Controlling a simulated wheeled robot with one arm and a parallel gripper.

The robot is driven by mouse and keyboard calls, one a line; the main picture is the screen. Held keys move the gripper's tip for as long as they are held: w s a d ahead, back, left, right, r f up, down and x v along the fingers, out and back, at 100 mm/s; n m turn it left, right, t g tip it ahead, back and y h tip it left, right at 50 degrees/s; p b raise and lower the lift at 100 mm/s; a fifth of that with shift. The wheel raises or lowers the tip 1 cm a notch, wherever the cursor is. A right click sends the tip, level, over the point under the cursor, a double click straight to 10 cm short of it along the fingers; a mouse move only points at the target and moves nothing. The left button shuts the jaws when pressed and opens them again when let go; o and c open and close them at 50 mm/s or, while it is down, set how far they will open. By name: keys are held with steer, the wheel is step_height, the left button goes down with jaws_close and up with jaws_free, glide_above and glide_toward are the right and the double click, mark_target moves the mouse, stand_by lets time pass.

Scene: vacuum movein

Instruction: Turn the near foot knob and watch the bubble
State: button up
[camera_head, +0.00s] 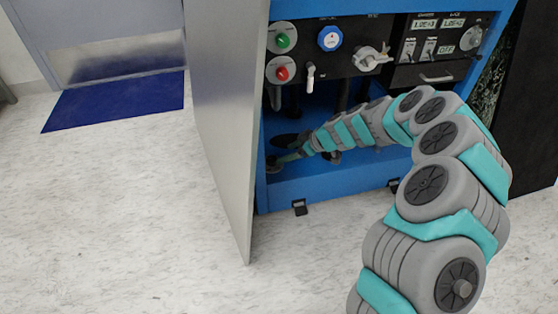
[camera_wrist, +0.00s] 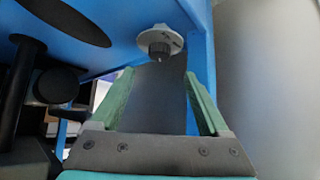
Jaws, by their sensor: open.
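A dark grey knob (camera_wrist: 159,46) on a white marked disc (camera_wrist: 148,32) sits on a blue surface in the wrist view, just beyond my fingertips. I cannot tell for certain that it is the near foot knob. My gripper (camera_wrist: 159,78) is open and empty, its two green fingers apart below the knob and not visibly touching it. In the head view my gripper (camera_head: 276,163) is small and dark, low inside the left of the blue cabinet (camera_head: 330,191), with my arm reaching in from the right. I cannot make out a bubble in either view.
An open grey door (camera_head: 226,130) stands left of the cabinet opening. Above my arm is a black panel (camera_head: 345,64) with green and red buttons, a blue dial and handles. A black post (camera_wrist: 18,85) and round dark part (camera_wrist: 56,86) stand left of my fingers.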

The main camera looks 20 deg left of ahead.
mark_target(272, 159)
steer(key=x, duration=0.8)
steer(key=shift+b, duration=0.3)
steer(key=shift+d, duration=0.1)
jaws_close()
